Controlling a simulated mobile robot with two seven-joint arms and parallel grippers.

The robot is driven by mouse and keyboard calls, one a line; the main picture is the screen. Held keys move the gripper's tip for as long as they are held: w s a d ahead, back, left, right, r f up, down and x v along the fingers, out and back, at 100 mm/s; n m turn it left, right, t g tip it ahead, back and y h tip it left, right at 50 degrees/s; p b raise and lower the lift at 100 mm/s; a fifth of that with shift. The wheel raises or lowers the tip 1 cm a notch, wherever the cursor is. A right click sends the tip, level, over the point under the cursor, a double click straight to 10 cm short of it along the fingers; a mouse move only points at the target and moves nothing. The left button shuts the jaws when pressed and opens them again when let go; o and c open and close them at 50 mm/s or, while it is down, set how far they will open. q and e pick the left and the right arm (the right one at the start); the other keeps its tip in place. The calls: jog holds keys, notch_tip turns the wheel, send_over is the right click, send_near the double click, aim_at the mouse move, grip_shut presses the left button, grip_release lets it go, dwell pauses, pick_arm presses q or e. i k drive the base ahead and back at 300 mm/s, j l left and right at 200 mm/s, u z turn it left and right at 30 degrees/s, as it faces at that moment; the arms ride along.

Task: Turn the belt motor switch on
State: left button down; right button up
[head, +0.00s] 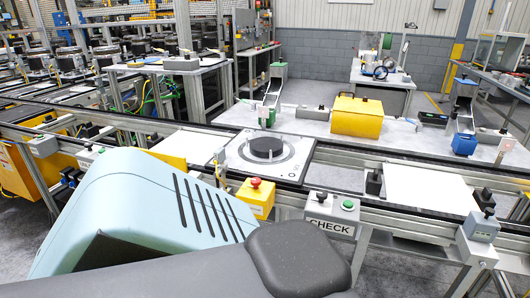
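I cannot tell for certain which control is the belt motor switch. A grey CHECK box (331,217) on the conveyor's front rail carries a green button (348,205) and a black knob. Left of it is a yellow box with a red mushroom button (256,183). A grey box with a black knob (481,224) is mounted on the rail at the right. A similar grey box (43,146) sits at the far left. My teal and dark arm parts fill the lower front and hide part of the rail. Neither gripper shows.
The conveyor (415,227) runs across the view, with a pallet (295,163) holding a black round part.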

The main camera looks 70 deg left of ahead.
aim_at(255, 181)
jog(key=u, duration=2.15)
